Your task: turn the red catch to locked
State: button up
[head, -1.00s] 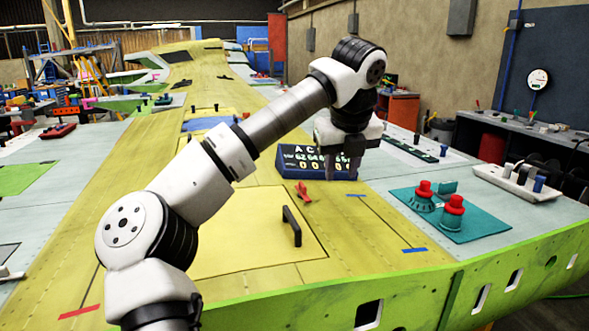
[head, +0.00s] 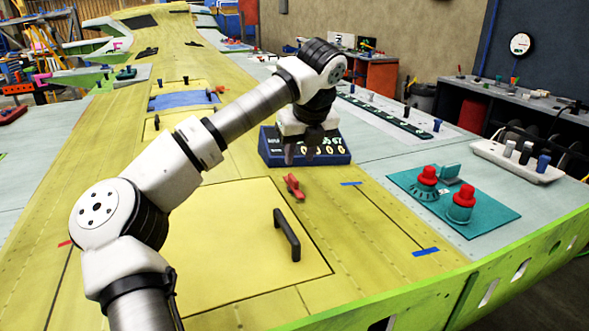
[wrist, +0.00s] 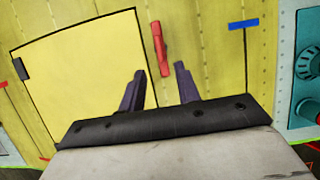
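The red catch (head: 293,186) is a small bar on the yellow wing skin, beside the far right corner of a square yellow panel (head: 225,235). In the wrist view the catch (wrist: 160,47) lies just off the panel's edge, nearly lengthwise in the picture. My gripper (head: 303,158) is above and beyond the catch in the head view, pointing down. The lock marking cannot be made out.
A black handle (head: 287,235) stands up from the panel. A dark blue counter box (head: 345,157) is close behind my gripper. A teal plate (head: 480,222) with red-topped knobs is at the right. Blue tape (head: 425,252) marks the skin between.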

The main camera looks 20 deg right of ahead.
aim_at(294, 178)
jog(key=p+x, duration=0.2)
jog(key=x, duration=0.5)
jog(key=shift+w+f, duration=0.25)
jog(key=shift+f, duration=0.05)
jog(key=shift+c, duration=0.4)
grip_shut()
